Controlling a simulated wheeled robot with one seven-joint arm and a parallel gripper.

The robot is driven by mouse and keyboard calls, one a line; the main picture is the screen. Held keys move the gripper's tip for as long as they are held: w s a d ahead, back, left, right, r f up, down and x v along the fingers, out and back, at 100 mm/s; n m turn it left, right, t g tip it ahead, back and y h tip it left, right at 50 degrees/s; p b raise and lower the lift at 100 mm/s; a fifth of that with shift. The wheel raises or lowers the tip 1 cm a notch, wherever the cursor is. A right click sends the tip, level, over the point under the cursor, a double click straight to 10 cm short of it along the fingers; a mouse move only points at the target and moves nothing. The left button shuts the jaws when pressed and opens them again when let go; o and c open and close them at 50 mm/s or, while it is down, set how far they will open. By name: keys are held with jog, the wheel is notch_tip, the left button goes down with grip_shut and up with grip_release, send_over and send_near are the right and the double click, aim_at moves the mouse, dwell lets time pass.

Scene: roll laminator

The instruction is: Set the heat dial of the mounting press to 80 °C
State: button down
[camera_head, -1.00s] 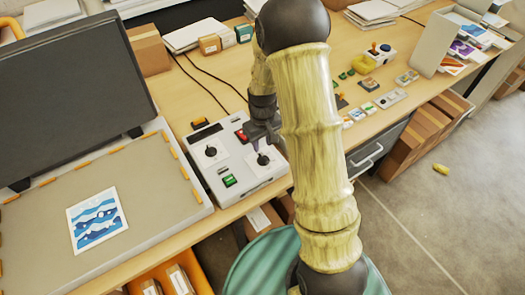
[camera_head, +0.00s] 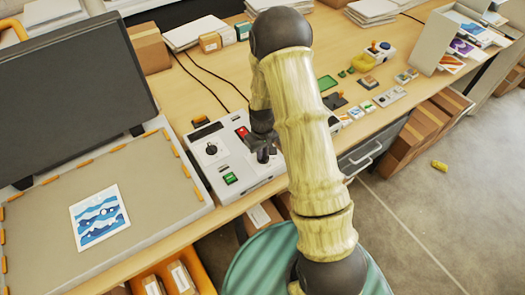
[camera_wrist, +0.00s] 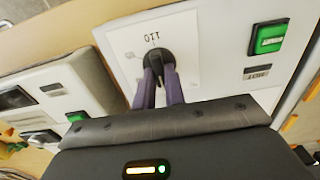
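The mounting press's white control panel (camera_head: 223,143) has two black dials. The left dial (camera_head: 211,150) stands clear. The right dial (camera_wrist: 157,62) is at my gripper and carries an upside-down "110" mark (camera_wrist: 155,38) beside it in the wrist view. My gripper (camera_wrist: 159,72) points down onto this dial, with its two purple-grey fingers on either side of the raised grip and seemingly touching it. In the head view, my gripper (camera_head: 263,155) partly covers the dial. The dial's pointer direction is hard to read, and I see no 80 mark.
A green button (camera_head: 230,178) and a red switch (camera_head: 242,131) are on the panel. The flat press bed (camera_head: 130,180) with a blue-and-white print (camera_head: 99,217) is to the left. Another panel with a display (camera_wrist: 48,100) sits beside the press in the wrist view.

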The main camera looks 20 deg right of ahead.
jog(key=shift+m, duration=0.4)
jog(key=m+b, duration=0.2)
jog(key=m, duration=0.3)
jog(key=shift+d, duration=0.1)
jog(key=m, duration=0.6)
jog(key=shift+d, duration=0.1)
dwell(0.4)
jog(key=c, duration=1.5)
grip_release()
jog(key=shift+o, duration=0.2)
